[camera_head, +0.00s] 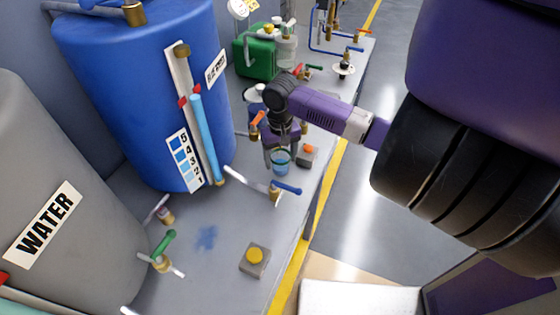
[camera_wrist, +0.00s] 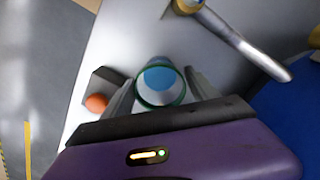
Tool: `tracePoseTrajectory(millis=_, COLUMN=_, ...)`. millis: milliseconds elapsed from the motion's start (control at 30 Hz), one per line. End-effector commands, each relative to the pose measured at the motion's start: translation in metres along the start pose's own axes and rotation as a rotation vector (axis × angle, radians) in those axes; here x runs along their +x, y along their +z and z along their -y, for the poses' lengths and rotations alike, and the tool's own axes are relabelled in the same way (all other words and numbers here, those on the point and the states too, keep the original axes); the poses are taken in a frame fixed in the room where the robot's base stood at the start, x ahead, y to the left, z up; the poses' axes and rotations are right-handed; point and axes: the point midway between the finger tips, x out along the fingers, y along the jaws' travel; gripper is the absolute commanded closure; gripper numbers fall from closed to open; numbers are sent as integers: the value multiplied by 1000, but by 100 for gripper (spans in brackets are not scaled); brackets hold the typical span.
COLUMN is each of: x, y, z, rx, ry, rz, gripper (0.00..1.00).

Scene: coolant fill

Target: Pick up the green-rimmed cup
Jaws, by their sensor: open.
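The green-rimmed cup (camera_head: 280,158) stands upright on the grey bench near its right edge, with blue at its bottom inside. In the wrist view the cup (camera_wrist: 160,82) sits between the two fingers of my gripper (camera_wrist: 158,90). In the head view my gripper (camera_head: 281,150) points down over the cup. The fingers are open, one on each side of the cup, with the left one very close to it. I cannot tell whether either finger touches it.
A grey box with an orange button (camera_head: 308,150) is right beside the cup. A blue-handled valve (camera_head: 285,188) with a pipe is in front. A blue tank (camera_head: 140,90) and a grey WATER tank (camera_head: 60,200) stand left. A yellow-button box (camera_head: 255,257) is nearer.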

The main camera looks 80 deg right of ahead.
Motion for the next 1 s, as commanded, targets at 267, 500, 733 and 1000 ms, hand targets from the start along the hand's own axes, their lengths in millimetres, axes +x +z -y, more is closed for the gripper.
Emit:
tracePoseTrajectory(millis=267, x=23, y=0, z=0, rx=0, ry=1, rz=-1, gripper=32)
tracePoseTrajectory(millis=500, x=23, y=0, z=0, rx=0, ry=0, rz=-1, gripper=44)
tracePoseTrajectory(millis=733, x=22, y=0, z=0, rx=0, ry=0, rz=-1, gripper=87)
tracePoseTrajectory(millis=1000, x=21, y=0, z=0, rx=0, ry=0, rz=-1, gripper=87)
